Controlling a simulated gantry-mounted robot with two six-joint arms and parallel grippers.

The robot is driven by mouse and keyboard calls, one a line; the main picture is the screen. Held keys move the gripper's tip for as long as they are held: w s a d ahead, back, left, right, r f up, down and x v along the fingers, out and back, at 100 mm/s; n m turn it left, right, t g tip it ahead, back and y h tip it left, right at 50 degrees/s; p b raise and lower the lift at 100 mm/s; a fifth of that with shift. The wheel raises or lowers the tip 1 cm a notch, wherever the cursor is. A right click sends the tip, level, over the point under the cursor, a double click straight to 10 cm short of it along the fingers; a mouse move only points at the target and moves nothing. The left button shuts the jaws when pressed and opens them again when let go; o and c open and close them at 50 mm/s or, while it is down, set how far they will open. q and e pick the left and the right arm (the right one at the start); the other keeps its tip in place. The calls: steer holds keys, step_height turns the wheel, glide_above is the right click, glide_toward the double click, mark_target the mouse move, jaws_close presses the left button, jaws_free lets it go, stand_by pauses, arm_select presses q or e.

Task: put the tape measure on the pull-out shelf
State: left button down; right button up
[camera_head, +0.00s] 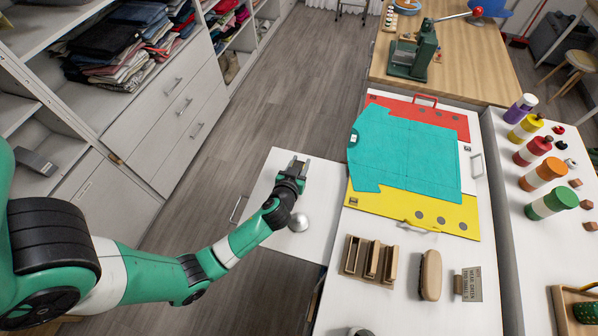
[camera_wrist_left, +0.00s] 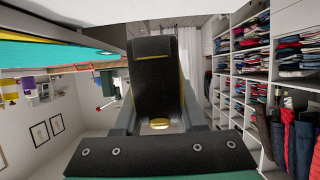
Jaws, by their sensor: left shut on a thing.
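My left gripper (camera_head: 298,170) is over the far part of the white pull-out shelf (camera_head: 262,186). In the left wrist view, it is shut on a black tape measure (camera_wrist_left: 158,75) with yellow trim, which stands between the two fingers. In the head view the tape measure is mostly hidden by the gripper. I cannot tell whether it touches the shelf. My right gripper is not in view.
A small pale rounded thing (camera_head: 298,222) sits on the pull-out shelf beside my wrist. The bench to the right holds a teal sheet (camera_head: 400,150), a yellow board (camera_head: 385,207), a wooden rack (camera_head: 352,255) and a brush (camera_head: 431,275). Drawers (camera_head: 165,125) stand left.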

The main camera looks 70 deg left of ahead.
mark_target(299, 162)
arm_select(q)
steer(key=a+f, duration=0.2)
steer(key=f, duration=0.1)
steer(key=shift+w+a+f+b, duration=0.1)
steer(key=shift+w+a+b, duration=0.1)
steer(key=shift+w+b, duration=0.15)
steer(key=f+b, duration=0.1)
steer(key=f, duration=0.1)
steer(key=shift+w+a+f+b, duration=0.1)
steer(key=shift+a+f+b, duration=0.1)
steer(key=shift+f+b, duration=0.2)
steer(key=shift+f, duration=0.4)
steer(key=c, duration=0.9)
jaws_free()
steer(key=shift+f+b, duration=0.15)
steer(key=shift+b, duration=0.15)
steer(key=o, duration=0.4)
